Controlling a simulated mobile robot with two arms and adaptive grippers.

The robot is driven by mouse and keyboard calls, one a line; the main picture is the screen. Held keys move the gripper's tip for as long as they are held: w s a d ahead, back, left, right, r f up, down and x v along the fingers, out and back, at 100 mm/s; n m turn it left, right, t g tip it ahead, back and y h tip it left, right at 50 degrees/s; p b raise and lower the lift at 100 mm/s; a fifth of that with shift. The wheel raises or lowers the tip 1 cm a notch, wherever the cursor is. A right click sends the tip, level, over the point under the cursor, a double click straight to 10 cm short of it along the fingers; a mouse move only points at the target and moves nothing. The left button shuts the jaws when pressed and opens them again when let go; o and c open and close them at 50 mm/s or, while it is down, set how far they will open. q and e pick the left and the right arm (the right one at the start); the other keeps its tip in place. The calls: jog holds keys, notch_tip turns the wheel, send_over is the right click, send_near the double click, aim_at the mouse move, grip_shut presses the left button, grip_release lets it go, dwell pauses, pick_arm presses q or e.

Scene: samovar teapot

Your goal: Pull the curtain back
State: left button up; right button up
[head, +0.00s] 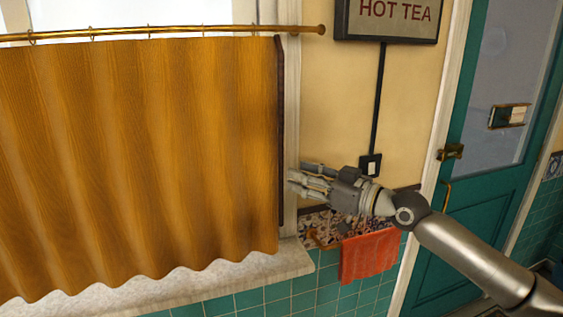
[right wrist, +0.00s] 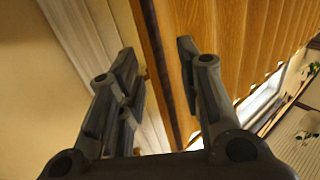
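The orange-brown curtain (head: 140,150) hangs from a brass rod (head: 170,29) across the window in the head view. Its right edge has a dark vertical band (head: 280,130). My right gripper (head: 291,178) is just right of this edge, pointing left. In the right wrist view the right gripper (right wrist: 160,75) has its fingers apart, with the curtain's dark edge band (right wrist: 168,70) showing between and beyond them. The curtain (right wrist: 235,40) fills the right of that view. I cannot tell whether a finger touches it. My left gripper is not in view.
A stone sill (head: 200,280) runs under the curtain. A red towel (head: 369,256) hangs below my right gripper. A "HOT TEA" sign (head: 390,18) and a switch (head: 370,165) are on the wall. A teal door (head: 490,180) stands at the right.

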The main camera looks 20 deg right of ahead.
aim_at(281, 170)
jog(key=p+x, duration=0.2)
jog(key=x, duration=0.4)
jog(key=shift+w+a, duration=0.1)
jog(key=shift+w, duration=0.2)
jog(key=shift+w+f, duration=0.1)
jog(key=shift+f, duration=0.05)
jog(key=c, duration=0.4)
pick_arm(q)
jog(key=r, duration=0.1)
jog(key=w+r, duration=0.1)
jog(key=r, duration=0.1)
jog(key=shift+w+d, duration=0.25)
pick_arm(e)
grip_shut()
